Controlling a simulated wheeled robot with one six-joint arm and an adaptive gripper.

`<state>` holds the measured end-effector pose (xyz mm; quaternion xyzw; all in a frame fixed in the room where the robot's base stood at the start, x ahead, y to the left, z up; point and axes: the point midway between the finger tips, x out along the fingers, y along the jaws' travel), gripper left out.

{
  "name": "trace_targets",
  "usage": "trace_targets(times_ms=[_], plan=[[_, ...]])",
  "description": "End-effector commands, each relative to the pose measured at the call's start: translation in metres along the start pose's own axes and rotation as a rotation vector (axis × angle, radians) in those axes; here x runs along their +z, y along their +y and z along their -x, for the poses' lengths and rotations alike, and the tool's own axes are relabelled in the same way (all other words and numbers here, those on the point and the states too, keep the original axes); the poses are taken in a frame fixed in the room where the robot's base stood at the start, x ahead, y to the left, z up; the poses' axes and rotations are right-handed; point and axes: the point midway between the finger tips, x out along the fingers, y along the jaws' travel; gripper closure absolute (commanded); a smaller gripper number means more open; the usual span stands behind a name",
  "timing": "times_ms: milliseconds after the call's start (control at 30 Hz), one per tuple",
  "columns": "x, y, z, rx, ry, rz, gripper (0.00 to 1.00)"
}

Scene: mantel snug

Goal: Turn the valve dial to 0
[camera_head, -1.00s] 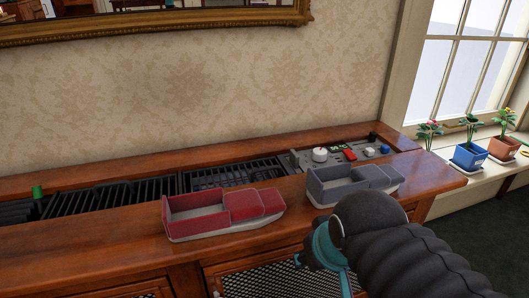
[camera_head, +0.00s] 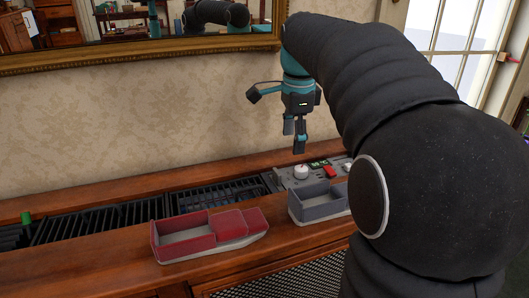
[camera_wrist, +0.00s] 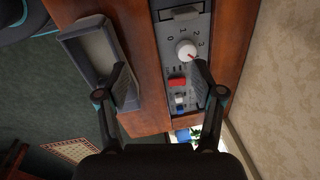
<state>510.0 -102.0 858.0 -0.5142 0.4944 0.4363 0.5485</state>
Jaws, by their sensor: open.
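The valve dial (camera_head: 301,172) is a round white knob on a grey control panel (camera_head: 290,183) set into the wooden mantel top.
A red switch (camera_head: 330,172) and other small controls sit right of the dial. A red boat-shaped tray (camera_head: 168,256) and a grey one (camera_head: 318,212) stand in front. Dark grilles (camera_head: 110,215) run left along the mantel. A gilt mirror frame (camera_head: 120,56) hangs above.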

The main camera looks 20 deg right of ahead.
Motion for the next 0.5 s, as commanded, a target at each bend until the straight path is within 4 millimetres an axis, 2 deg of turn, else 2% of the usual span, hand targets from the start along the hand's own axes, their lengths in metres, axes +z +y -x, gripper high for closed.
trace_targets(times_ms=[33, 200, 333, 500], plan=[[-0.011, -0.017, -0.001, 0.025, 0.000, -0.104, 0.33], [-0.037, -0.053, -0.005, 0.089, 0.010, -0.415, 0.33], [-0.050, -0.068, -0.009, 0.120, 0.020, -0.565, 0.33], [-0.057, -0.073, -0.014, 0.137, 0.026, -0.642, 0.33]])
